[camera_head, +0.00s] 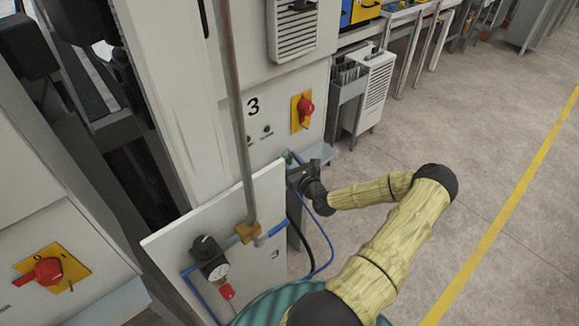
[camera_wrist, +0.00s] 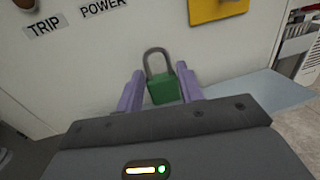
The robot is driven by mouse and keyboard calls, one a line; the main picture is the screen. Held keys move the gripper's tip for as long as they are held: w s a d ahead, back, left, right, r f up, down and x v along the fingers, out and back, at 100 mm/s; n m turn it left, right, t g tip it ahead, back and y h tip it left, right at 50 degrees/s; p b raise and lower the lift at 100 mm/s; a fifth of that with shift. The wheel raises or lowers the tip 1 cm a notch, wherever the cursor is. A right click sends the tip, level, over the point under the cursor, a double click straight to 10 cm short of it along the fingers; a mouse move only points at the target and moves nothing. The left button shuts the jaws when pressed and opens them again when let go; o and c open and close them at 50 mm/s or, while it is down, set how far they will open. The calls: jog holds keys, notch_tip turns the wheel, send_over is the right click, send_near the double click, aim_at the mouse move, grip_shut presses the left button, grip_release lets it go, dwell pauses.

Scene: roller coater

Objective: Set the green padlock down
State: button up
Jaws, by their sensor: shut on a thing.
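The green padlock (camera_wrist: 163,91) is between the two purple fingers of my gripper (camera_wrist: 160,90) in the wrist view. Its grey shackle points up, toward the white cabinet face. My gripper is shut on the padlock's body. A light grey-blue ledge (camera_wrist: 262,92) juts from the cabinet, below and to the right of the padlock. I cannot tell whether the padlock touches the ledge. In the head view my gripper (camera_head: 292,165) is at the cabinet beside the ledge (camera_head: 318,153), and a small green spot of the padlock (camera_head: 288,159) shows there.
A red switch on a yellow plate (camera_head: 303,109) is on the cabinet above my gripper. Open floor (camera_head: 470,130) lies to the right.

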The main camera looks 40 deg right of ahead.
jog(key=shift+s+d, duration=0.2)
jog(key=shift+s, duration=0.05)
jog(key=shift+c, duration=0.4)
jog(key=f, duration=0.1)
jog(key=f+p, duration=0.1)
jog(key=f, duration=0.1)
jog(key=shift+w+a+f, duration=0.2)
jog(key=shift+a+f, duration=0.05)
jog(key=shift+f, duration=0.1)
jog(key=shift+s, duration=0.2)
jog(key=shift+d, duration=0.1)
jog(key=shift+f, duration=0.15)
jog(key=o, duration=1.1)
jog(key=shift+o, duration=0.2)
